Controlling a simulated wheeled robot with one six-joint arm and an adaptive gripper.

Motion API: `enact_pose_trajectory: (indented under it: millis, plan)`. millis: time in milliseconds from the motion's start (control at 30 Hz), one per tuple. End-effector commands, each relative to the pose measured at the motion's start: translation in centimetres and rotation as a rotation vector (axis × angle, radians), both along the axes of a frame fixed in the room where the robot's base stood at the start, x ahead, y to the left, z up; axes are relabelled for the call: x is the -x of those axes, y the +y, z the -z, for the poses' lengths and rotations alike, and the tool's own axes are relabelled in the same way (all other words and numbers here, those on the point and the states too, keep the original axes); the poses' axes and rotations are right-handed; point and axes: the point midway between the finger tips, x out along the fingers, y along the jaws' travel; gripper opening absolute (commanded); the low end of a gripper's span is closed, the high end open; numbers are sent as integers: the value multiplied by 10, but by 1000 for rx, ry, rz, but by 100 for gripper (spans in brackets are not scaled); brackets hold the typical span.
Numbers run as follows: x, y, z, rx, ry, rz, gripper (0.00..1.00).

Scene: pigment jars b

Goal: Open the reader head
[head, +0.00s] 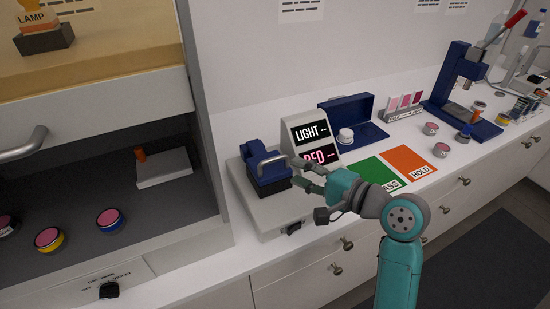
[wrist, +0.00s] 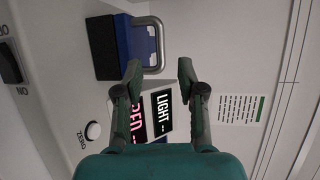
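The reader is a pale grey unit (head: 262,210) on the counter, with a tilted display reading "LIGHT --" and "RED --" (head: 312,142). Its blue reader head (head: 257,153) sits down on a dark block and carries a grey loop handle (head: 272,158). In the wrist view the head (wrist: 129,38) and handle (wrist: 160,42) lie just beyond the fingertips. My gripper (head: 296,171) is open and empty, to the right of the handle. It also shows open in the wrist view (wrist: 159,69), with the handle's near end toward the gap, apparently apart from the fingers.
A green mat (head: 372,170) and an orange HOLD mat (head: 407,160) lie right of the reader. Behind them is an open blue case (head: 346,108) with a white jar. A blue lever press (head: 459,80) stands further right. Pink-topped jars (head: 109,219) sit in the left bay.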

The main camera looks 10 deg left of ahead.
Motion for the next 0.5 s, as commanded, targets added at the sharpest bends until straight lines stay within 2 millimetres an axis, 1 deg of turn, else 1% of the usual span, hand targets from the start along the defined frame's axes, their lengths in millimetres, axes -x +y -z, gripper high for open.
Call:
enact_pose_trajectory:
  millis: [33,300,500]
  plan:
    - [-4,8,2,0,1,-3,39]
    - [-30,47,10,1,1,-2,39]
    - [-44,68,14,1,-1,0,39]
